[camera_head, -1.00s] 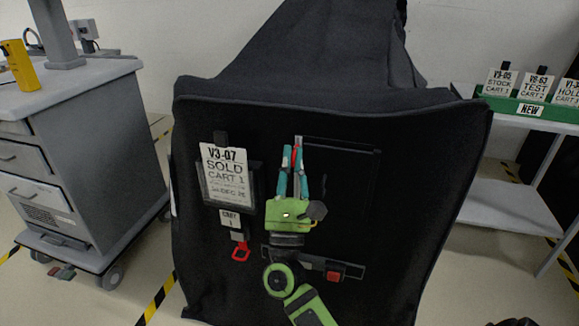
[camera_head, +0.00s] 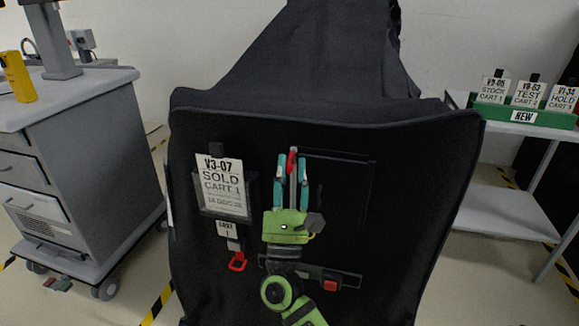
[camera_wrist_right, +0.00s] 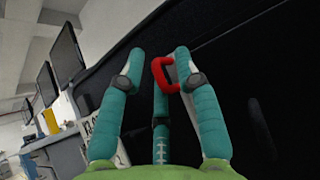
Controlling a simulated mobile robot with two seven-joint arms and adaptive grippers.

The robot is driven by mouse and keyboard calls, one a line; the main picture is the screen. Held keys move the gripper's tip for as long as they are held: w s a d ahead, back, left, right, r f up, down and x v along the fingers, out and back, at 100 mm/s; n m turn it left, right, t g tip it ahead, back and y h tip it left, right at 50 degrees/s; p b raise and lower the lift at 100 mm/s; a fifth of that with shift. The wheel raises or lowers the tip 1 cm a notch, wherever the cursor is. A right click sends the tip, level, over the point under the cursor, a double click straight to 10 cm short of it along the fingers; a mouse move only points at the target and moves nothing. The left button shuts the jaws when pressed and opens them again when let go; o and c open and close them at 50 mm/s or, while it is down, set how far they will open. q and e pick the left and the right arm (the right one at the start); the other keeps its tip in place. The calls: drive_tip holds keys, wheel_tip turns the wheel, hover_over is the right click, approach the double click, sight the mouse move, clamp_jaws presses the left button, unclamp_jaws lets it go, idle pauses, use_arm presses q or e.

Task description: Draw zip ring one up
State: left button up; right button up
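A small red zip ring (camera_head: 292,160) sits on the front of a black cart cover (camera_head: 430,150), at the upper end of a narrow grey strip. The ring also shows in the right wrist view (camera_wrist_right: 157,76) as a C-shaped loop. My right gripper (camera_head: 291,158) points up along the cover, with its teal fingers on either side of the ring. In the wrist view the fingertips (camera_wrist_right: 158,55) stand apart; the ring lies between them, closer to the right-hand finger. Whether it touches that finger is unclear. My left gripper is not in view.
A label reading SOLD CART 1 (camera_head: 222,187) hangs left of the gripper, with a red loop tag (camera_head: 237,262) below. A red block (camera_head: 330,285) is low on the cover. A grey drawer cabinet (camera_head: 95,170) stands left; a shelf (camera_head: 505,205) stands right.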

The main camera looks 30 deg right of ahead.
drive_tip(key=v, duration=1.1)
drive_tip(key=shift+f, duration=0.1)
